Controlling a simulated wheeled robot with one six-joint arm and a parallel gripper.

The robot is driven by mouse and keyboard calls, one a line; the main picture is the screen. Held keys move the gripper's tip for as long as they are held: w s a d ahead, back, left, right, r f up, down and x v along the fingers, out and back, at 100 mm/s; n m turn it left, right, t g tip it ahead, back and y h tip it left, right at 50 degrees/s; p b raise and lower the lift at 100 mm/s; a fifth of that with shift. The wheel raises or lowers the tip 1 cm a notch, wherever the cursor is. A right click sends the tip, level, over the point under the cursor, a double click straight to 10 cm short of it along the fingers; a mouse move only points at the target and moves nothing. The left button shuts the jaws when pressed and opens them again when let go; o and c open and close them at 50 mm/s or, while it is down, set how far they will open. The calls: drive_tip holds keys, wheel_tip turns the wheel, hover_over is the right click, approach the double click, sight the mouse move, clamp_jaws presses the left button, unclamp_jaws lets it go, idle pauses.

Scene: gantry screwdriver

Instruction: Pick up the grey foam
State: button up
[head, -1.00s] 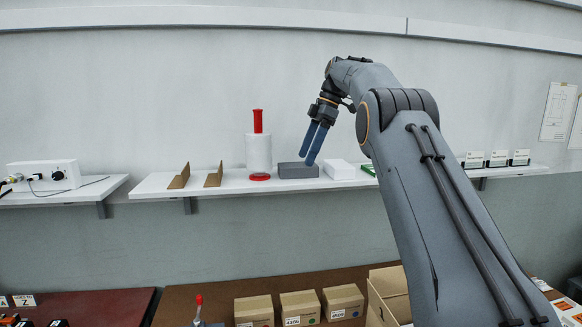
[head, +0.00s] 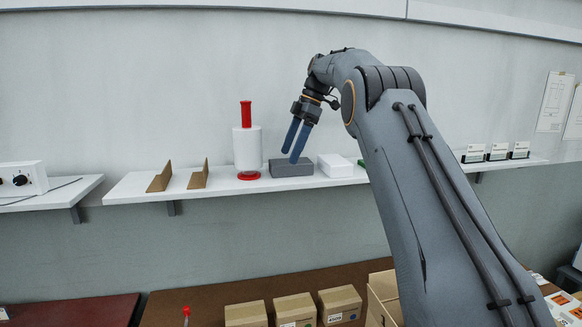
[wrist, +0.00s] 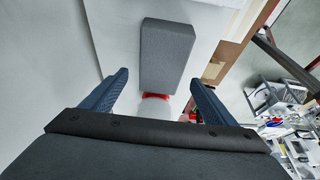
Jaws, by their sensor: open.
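The grey foam (head: 291,168) is a dark grey block lying on the white wall shelf. It stands between a white roll on a red holder and a white block. My gripper (head: 292,155) is open, with its two blue fingers pointing down at the foam's top in the head view. In the wrist view the foam (wrist: 166,55) lies ahead of the open fingers (wrist: 158,80), roughly in line with the gap between them. Nothing is held. Whether a fingertip touches the foam I cannot tell.
The white roll (head: 247,148) with its red holder (head: 246,113) stands left of the foam. The white block (head: 335,165) is close on its right. Two brown angled pieces (head: 160,178) stand further left on the shelf (head: 124,190). Cardboard boxes (head: 295,309) sit below.

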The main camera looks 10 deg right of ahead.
sight(286, 161)
drive_tip(key=p+x, duration=0.2)
drive_tip(key=x, duration=0.1)
drive_tip(key=shift+s+a+f+p, duration=0.1)
drive_tip(key=shift+f+p, duration=0.2)
drive_tip(key=shift+a+f, duration=0.1)
drive_tip(key=shift+f, duration=0.3)
drive_tip(key=shift+f, duration=0.1)
drive_tip(key=c, duration=1.1)
